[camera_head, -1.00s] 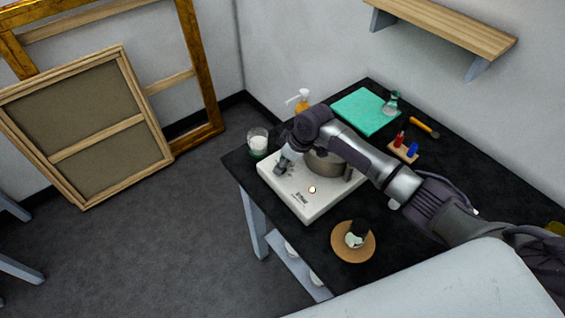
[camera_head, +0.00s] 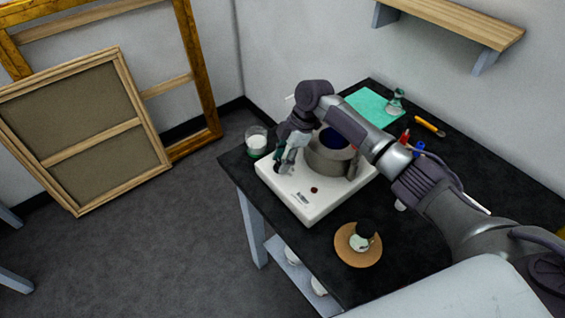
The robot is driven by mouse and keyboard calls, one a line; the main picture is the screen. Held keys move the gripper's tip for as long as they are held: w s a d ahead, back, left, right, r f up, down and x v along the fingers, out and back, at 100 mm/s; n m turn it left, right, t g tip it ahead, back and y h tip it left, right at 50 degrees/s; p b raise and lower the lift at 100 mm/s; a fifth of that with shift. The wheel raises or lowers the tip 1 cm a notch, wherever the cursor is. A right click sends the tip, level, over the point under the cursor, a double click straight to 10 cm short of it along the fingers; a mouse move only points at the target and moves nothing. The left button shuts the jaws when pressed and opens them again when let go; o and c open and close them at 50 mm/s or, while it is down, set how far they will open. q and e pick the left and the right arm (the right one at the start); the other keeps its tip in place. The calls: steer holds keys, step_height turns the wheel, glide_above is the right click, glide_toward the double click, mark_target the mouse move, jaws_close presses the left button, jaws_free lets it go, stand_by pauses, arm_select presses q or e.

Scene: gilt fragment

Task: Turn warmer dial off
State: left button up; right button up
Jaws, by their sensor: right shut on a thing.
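The warmer (camera_head: 321,204) is a white box on the black table, with a grey metal pot (camera_head: 330,161) on top. Its small round indicator light (camera_head: 314,190) looks dark red and unlit. My right gripper (camera_head: 284,164) points down at the warmer's left front corner, left of the pot. It is shut on the warmer's dial, which its fingers mostly hide. My left gripper is not in view.
A glass jar with white contents (camera_head: 256,140) stands close left of the gripper. A round cork mat (camera_head: 345,250) holds a small jar and a dark item in front. A green mat (camera_head: 372,107), red and blue items and an orange-handled tool (camera_head: 429,126) lie behind my arm.

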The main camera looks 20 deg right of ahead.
steer(key=shift+n, duration=0.4)
steer(key=o, duration=1.1)
steer(key=shift+o, duration=0.2)
steer(key=v, duration=1.2)
steer(key=shift+w+a, duration=0.1)
steer(key=shift+w, duration=0.05)
